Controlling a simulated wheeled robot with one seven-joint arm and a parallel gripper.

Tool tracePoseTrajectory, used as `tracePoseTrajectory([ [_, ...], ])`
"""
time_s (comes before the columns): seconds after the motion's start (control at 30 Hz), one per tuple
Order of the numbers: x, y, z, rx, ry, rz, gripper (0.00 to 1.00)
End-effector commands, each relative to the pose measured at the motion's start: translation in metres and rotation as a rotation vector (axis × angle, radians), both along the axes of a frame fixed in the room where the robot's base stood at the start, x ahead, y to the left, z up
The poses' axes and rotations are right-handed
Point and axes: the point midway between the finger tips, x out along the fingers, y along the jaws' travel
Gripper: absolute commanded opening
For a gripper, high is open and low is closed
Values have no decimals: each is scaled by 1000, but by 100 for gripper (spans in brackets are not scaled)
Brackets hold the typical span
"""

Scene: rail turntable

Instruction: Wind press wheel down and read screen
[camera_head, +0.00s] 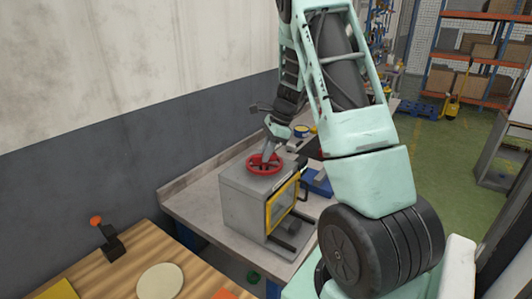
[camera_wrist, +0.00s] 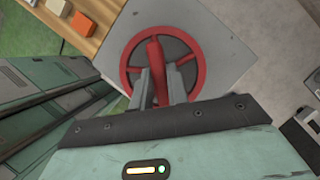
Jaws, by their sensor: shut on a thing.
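The press (camera_head: 243,205) is a grey box on the grey bench, with a yellow-framed front window (camera_head: 283,203). Its red wheel (camera_head: 255,170) lies flat on top. In the wrist view the wheel (camera_wrist: 192,88) shows as a red ring with spokes on a grey top. My gripper (camera_head: 268,156) reaches down onto the wheel from above. In the wrist view my gripper (camera_wrist: 154,82) is shut on a raised red part of the wheel, between its two grey fingers. The exact grip contact is partly hidden. I cannot make out a readable screen in either view.
A wooden table (camera_head: 128,268) at the front left holds a black lever with an orange knob (camera_head: 97,221) and a pale round disc (camera_head: 160,281). A blue item (camera_head: 317,183) lies right of the press. A wall runs behind the bench. Green floor is open at the right.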

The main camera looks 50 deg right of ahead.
Motion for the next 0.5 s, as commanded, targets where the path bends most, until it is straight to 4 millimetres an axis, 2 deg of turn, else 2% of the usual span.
tracePoseTrajectory([
  [0.5,-2,2,2,-1,-1,-491,0],
])
